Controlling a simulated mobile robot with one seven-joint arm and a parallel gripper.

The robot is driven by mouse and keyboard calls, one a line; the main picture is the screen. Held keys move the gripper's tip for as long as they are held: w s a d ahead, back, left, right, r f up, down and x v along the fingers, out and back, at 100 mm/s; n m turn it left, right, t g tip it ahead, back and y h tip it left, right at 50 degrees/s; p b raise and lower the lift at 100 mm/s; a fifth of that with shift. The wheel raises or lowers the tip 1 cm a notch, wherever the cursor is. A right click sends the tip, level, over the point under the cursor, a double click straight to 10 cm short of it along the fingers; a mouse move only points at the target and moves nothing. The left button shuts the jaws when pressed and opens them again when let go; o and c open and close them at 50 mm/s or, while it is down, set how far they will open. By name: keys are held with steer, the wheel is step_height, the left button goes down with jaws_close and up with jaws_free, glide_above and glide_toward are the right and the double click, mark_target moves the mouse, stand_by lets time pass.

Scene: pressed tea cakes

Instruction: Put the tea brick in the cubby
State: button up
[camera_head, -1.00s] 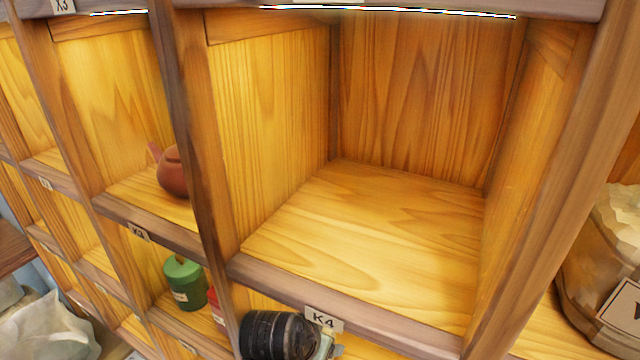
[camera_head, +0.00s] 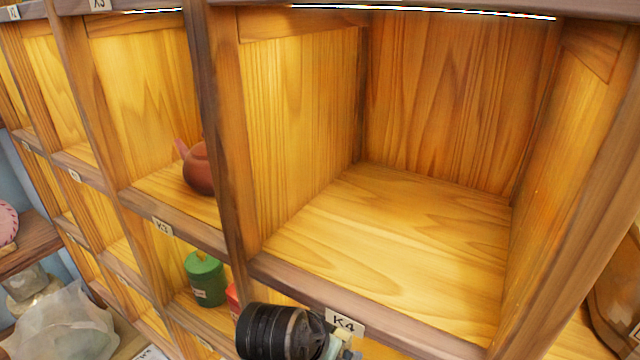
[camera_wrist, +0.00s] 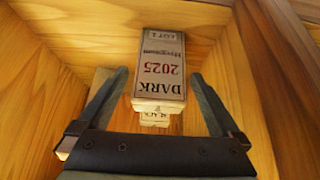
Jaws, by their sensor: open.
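The tea brick (camera_wrist: 160,65) is a pale wrapped block with a printed "DARK 2025" label, seen upside down in the wrist view. It lies in a wood-walled space. A smaller labelled end (camera_wrist: 155,115) shows just below it; I cannot tell whether it is a separate pack. My gripper (camera_wrist: 158,80) is open, with one finger on each side of the brick in the picture and visible gaps on both sides. In the head view, the large cubby (camera_head: 400,230) above the K4 label is empty.
A brown teapot (camera_head: 198,168) stands in the compartment to the left. Below it are a green canister (camera_head: 205,278) and a red one (camera_head: 233,300). Upright dividers and a front ledge (camera_head: 400,325) edge the K4 cubby. A bagged item (camera_head: 65,325) is at lower left.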

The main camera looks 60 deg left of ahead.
steer(key=v, duration=0.7)
steer(key=shift+r, duration=0.15)
steer(key=shift+s+d, duration=0.1)
